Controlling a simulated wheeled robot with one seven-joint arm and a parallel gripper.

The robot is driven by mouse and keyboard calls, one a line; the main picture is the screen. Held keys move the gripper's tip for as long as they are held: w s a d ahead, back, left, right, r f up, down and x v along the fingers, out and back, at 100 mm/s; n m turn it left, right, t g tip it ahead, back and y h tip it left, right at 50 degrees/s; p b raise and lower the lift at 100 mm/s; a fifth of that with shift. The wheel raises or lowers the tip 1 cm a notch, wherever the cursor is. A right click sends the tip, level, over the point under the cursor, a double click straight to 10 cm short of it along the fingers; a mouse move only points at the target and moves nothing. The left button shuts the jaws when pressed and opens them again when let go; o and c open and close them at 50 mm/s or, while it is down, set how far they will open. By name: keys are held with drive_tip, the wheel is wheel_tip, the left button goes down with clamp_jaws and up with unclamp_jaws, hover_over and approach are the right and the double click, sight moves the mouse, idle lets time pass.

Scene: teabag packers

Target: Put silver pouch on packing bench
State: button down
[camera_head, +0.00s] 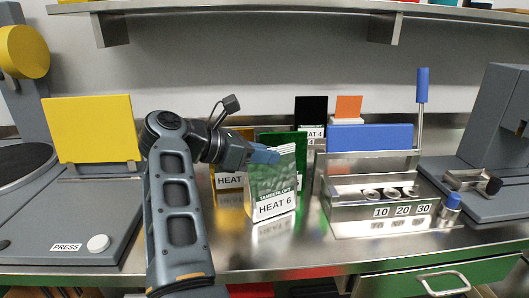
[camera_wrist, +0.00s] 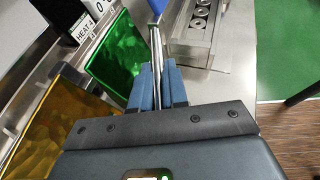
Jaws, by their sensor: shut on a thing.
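The silver pouch (camera_head: 272,188), labelled HEAT 6, is upright at the middle of the metal bench (camera_head: 235,258). My gripper (camera_head: 268,155) is shut on its top edge with blue fingers. I cannot tell whether the pouch's lower edge touches the bench or hangs just above it. In the wrist view the fingers (camera_wrist: 157,86) pinch a thin silvery edge, seen almost edge-on. A green pouch (camera_head: 302,147) stands close behind the silver one and is partly hidden by it.
A gold pouch (camera_head: 228,196) stands left behind my gripper. A black pouch (camera_head: 311,108) is further back. A metal holder (camera_head: 340,213) marked 10, 20, 30 stands right. A press (camera_head: 65,225) with a yellow plate is left. A shelf (camera_head: 280,14) hangs above. The front bench strip is clear.

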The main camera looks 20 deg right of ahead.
drive_tip(key=shift+f, duration=0.2)
drive_tip(key=c, duration=1.1)
unclamp_jaws()
drive_tip(key=shift+r, duration=0.1)
drive_tip(key=shift+r, duration=0.1)
drive_tip(key=b+v, duration=0.1)
drive_tip(key=v, duration=0.6)
drive_tip(key=shift+a+r+b, duration=0.1)
drive_tip(key=shift+a+b, duration=0.15)
drive_tip(key=shift+b, duration=0.1)
